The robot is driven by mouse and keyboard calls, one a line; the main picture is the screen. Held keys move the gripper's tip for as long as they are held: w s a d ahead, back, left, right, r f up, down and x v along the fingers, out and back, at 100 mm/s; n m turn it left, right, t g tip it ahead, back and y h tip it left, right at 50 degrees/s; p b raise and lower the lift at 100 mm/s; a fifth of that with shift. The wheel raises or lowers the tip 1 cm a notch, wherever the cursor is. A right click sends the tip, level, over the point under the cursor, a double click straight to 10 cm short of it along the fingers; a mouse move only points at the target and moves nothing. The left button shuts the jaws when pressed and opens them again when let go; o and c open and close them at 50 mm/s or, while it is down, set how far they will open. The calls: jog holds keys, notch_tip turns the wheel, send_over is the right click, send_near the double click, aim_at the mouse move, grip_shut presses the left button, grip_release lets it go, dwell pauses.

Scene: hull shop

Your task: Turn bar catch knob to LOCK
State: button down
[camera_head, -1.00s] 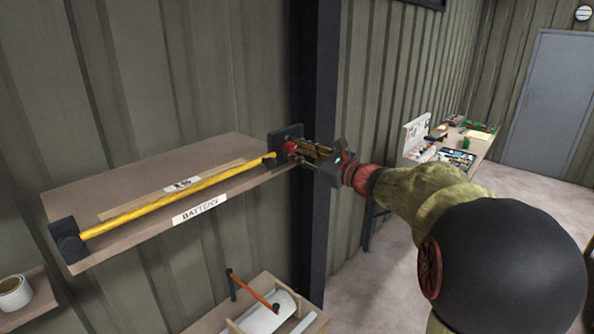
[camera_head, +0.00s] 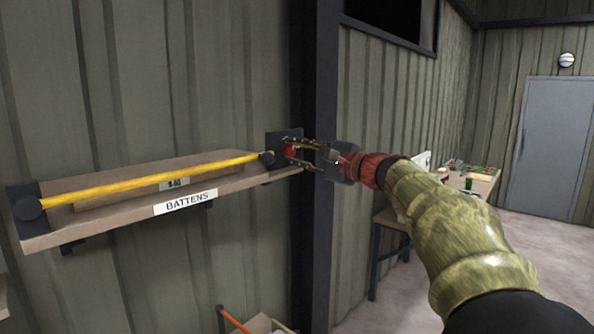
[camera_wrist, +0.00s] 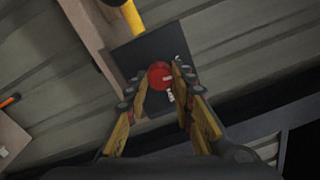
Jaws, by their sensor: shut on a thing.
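The red bar catch knob (camera_head: 290,151) sits on a dark plate (camera_head: 285,138) at the right end of the battens shelf. In the wrist view the knob (camera_wrist: 160,75) is round and red, with pale marks on its face and white lettering on the plate beside it. My gripper (camera_head: 297,153) reaches in from the right, its fingers shut on the knob; in the wrist view a fingertip lies on either side of it. The lettering is too small and partly hidden to read. The yellow bar (camera_head: 150,178) runs along the shelf front, its right end at the catch.
The shelf (camera_head: 110,217) bears a "BATTENS" label (camera_head: 186,202) and a batten lying behind the bar. A dark post (camera_head: 319,80) stands just right of the catch. A workbench (camera_head: 484,184) and a grey door (camera_head: 560,150) are farther right, with open floor before them.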

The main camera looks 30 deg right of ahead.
jog(key=shift+f+n+b, duration=0.1)
jog(key=shift+n+b, duration=0.9)
jog(key=shift+b, duration=0.2)
jog(key=c, duration=1.5)
grip_release()
jog(key=shift+s, duration=0.1)
jog(key=v, duration=1.1)
jog(key=shift+s+d, duration=0.2)
jog(key=shift+s, duration=0.2)
